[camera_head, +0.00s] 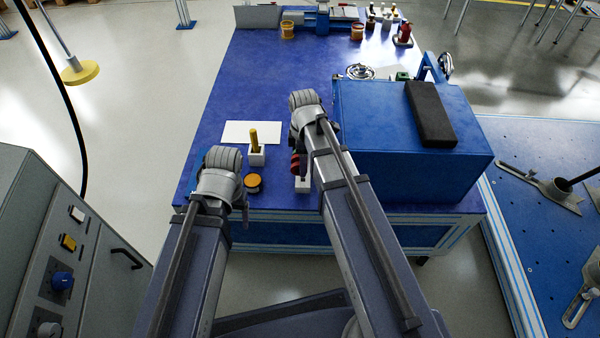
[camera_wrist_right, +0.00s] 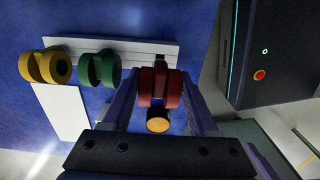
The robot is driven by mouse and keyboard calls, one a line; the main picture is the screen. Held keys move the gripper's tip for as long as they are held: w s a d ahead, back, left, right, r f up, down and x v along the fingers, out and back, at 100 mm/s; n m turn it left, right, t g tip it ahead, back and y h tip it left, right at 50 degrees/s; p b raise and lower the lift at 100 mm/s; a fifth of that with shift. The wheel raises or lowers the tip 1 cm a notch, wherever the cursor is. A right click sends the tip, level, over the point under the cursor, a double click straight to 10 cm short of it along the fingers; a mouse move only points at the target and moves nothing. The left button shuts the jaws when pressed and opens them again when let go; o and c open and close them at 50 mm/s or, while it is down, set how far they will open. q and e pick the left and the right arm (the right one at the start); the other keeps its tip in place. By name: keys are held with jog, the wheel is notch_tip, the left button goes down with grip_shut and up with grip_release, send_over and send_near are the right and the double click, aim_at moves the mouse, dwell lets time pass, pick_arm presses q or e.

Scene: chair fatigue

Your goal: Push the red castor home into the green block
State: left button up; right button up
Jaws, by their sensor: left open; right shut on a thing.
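The red castor (camera_wrist_right: 160,86) is between the two fingers of my right gripper (camera_wrist_right: 160,98), which is shut on it. In the head view the red castor (camera_head: 295,164) shows beside my right gripper (camera_head: 302,160), above a small white block (camera_head: 302,185); I cannot tell whether they touch. A green twin-wheeled piece (camera_wrist_right: 98,68) and a yellow one (camera_wrist_right: 46,66) are left of it in the wrist view, by a long white strip (camera_wrist_right: 140,52). I cannot make out a green block for certain. My left gripper (camera_head: 220,186) is open, its fingers mostly hidden by its arm.
A white block with a yellow peg (camera_head: 254,138) and an orange disc (camera_head: 252,182) are between my arms. A white sheet (camera_head: 250,132) lies behind them. A large blue box (camera_head: 405,155) stands right of my right arm.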

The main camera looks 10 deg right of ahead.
notch_tip(320, 180, up, 4)
jog(key=p, duration=0.4)
dwell(0.3)
